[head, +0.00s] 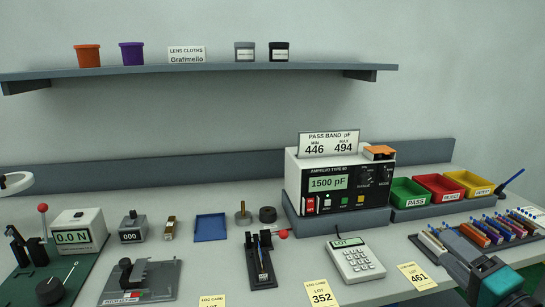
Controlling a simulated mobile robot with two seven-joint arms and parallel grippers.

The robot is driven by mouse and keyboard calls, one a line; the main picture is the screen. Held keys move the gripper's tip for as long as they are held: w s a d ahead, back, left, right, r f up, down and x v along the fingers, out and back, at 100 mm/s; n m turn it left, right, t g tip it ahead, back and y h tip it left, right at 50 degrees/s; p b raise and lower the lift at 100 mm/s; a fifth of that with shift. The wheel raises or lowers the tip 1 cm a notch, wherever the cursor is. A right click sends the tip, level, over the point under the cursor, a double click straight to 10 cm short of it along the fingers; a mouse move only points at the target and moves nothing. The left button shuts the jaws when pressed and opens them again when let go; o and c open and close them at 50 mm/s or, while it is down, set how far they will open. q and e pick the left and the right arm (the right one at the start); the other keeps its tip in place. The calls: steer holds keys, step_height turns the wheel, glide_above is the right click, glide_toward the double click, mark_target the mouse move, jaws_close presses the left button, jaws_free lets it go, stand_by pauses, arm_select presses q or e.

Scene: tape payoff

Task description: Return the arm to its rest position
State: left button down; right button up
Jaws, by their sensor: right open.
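My right gripper (456,240) reaches in from the lower right corner, with a teal and black wrist behind grey fingers. It is open. Its fingers are over or beside the left end of a dark rack (515,238) that holds several coloured pieces, and they hide part of that end. I cannot tell whether they touch the rack. I see nothing held between the fingers, though the view there is small. My left gripper is not in view.
A meter (328,183) reading 1500 pF stands mid-bench beside green (408,201), red (438,198) and yellow (473,191) bins. A keypad device (355,262) and a lot 461 card (417,276) lie left of my gripper. A shelf (200,69) hangs above.

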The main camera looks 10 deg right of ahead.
steer(key=s+a+f+n+g, duration=0.2)
steer(key=a+f+n, duration=0.15)
steer(key=f, duration=0.55)
steer(key=s+a+f+n+g, duration=0.2)
steer(key=a+f+n+g, duration=0.15)
steer(key=f, duration=0.55)
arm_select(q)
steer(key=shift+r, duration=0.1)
arm_select(e)
steer(key=s+a+f+n+g, duration=0.2)
steer(key=s+a+f+n, duration=0.6)
steer(key=a+f, duration=0.3)
steer(key=shift+s+a, duration=0.5)
steer(key=shift+s, duration=0.1)
steer(key=shift+g, duration=0.25)
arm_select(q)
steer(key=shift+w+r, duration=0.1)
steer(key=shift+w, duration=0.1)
